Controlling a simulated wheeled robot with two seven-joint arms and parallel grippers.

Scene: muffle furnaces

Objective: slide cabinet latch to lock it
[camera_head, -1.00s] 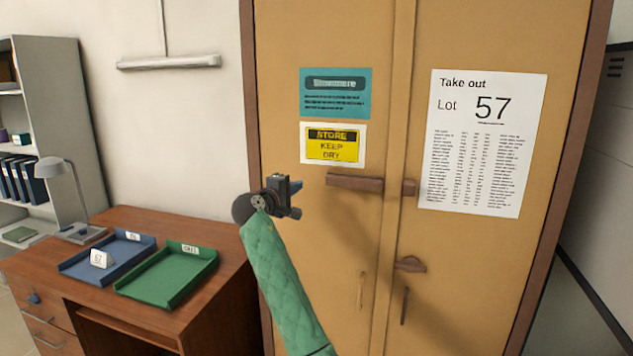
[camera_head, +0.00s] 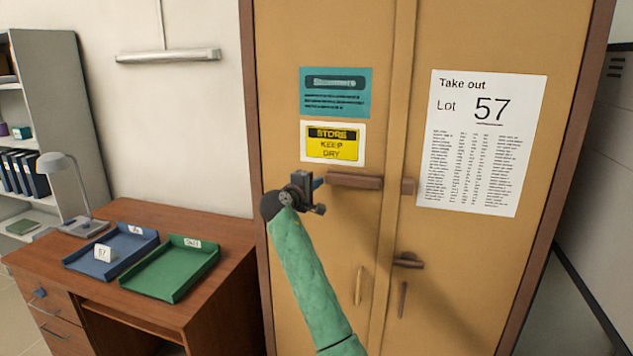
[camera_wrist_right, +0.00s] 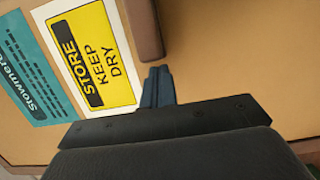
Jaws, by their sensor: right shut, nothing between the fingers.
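The wooden cabinet (camera_head: 280,40) has two closed doors. In the right wrist view the blue fingers (camera_wrist_right: 157,82) are together just below the end of the brown latch bar (camera_wrist_right: 144,28). I cannot tell whether they touch it. My left gripper is not in view.
A brown turn handle (camera_head: 409,261) and two vertical pulls (camera_head: 359,285) are lower on the doors. A desk with a blue tray (camera_head: 90,270) and a green tray (camera_head: 150,288) stands at the left. A paper notice (camera_head: 480,140) hangs on the right door.

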